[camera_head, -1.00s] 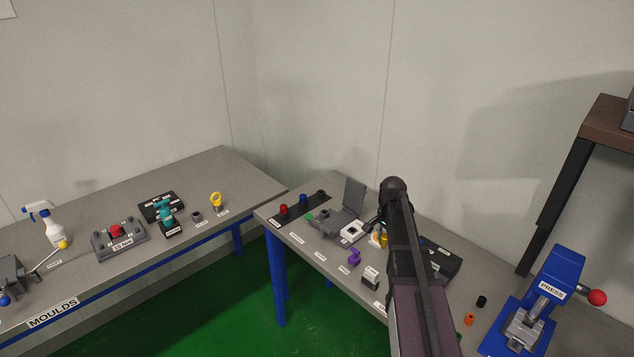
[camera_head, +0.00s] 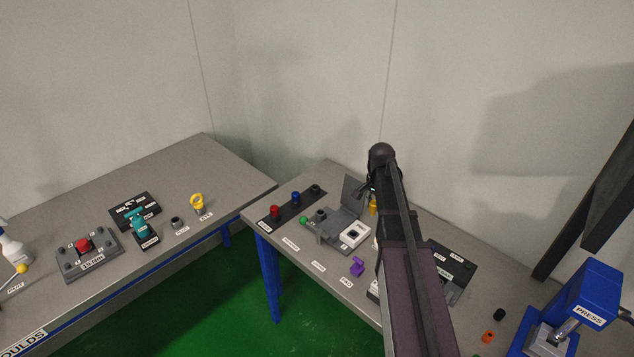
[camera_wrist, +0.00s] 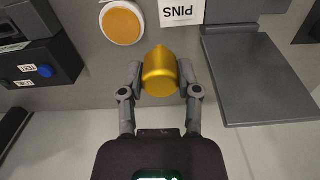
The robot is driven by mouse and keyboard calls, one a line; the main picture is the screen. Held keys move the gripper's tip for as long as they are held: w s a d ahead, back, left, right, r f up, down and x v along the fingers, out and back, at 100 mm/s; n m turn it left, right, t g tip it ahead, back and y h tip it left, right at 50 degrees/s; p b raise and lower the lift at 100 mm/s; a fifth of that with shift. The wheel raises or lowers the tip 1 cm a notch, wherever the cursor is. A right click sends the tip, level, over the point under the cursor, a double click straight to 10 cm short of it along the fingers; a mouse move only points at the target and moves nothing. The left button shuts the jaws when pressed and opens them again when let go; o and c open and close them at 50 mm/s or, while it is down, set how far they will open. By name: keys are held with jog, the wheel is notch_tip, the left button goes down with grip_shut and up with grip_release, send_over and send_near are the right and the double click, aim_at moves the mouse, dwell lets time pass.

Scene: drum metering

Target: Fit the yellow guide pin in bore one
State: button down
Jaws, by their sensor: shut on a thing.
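The yellow guide pin (camera_wrist: 160,73) is between the fingers of my gripper (camera_wrist: 161,80) in the wrist view, with its tapered end away from the palm. My gripper is shut on it. In the head view a small part of the pin (camera_head: 373,208) shows beside my arm, by the open lid of a grey fixture (camera_head: 325,232). The arm hides most of the gripper there. I cannot make out which opening is bore one.
A white-rimmed orange disc (camera_wrist: 122,24) and a PINS label (camera_wrist: 182,11) lie near the pin. A dark box with a blue button (camera_wrist: 45,71) is at the wrist view's left. A purple part (camera_head: 357,267) and a blue press (camera_head: 585,295) are on the bench.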

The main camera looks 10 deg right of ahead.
jog(key=shift+w+a, duration=0.15)
jog(key=shift+w, duration=0.25)
jog(key=shift+a, duration=0.1)
jog(key=shift+w+a, duration=0.15)
jog(key=shift+w, duration=0.1)
jog(key=w+a, duration=0.9)
jog(key=a, duration=0.5)
jog(key=shift+w+a+n, duration=0.15)
jog(key=shift+w+n, duration=0.15)
jog(key=shift+w, duration=0.1)
jog(key=shift+f, duration=0.15)
jog(key=shift+f+b, duration=2.7)
jog(key=shift+b, duration=0.2)
jog(key=shift+f+b, duration=1.7)
